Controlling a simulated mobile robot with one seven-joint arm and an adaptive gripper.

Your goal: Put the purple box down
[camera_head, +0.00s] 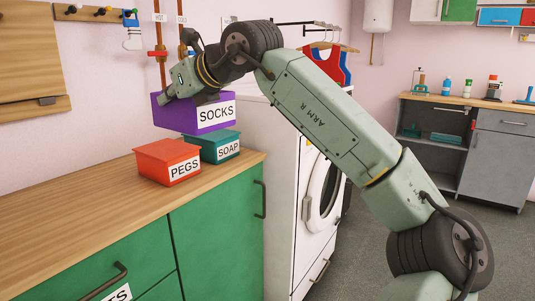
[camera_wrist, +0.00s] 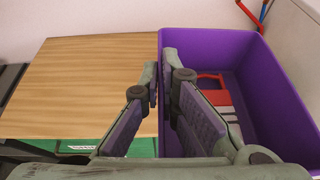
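The purple box (camera_head: 190,113), labelled SOCKS, is over the wooden counter in the head view. It hides part of the top of the teal SOAP box (camera_head: 217,150); I cannot tell whether it touches that box. The red PEGS box (camera_head: 167,160) stands on the counter in front. My gripper (camera_head: 173,94) is at the purple box's upper rim. In the wrist view, my gripper (camera_wrist: 162,76) has one finger on each side of the left wall of the purple box (camera_wrist: 260,95). Red and white things lie inside it; the fingers hide part of that wall.
The wooden counter top (camera_head: 75,215) is bare to the left and front of the PEGS box, above green cabinets (camera_head: 215,235). It also shows bare in the wrist view (camera_wrist: 80,85). A white washing machine (camera_head: 308,215) stands to the right. Pipes (camera_head: 161,60) run up the wall behind.

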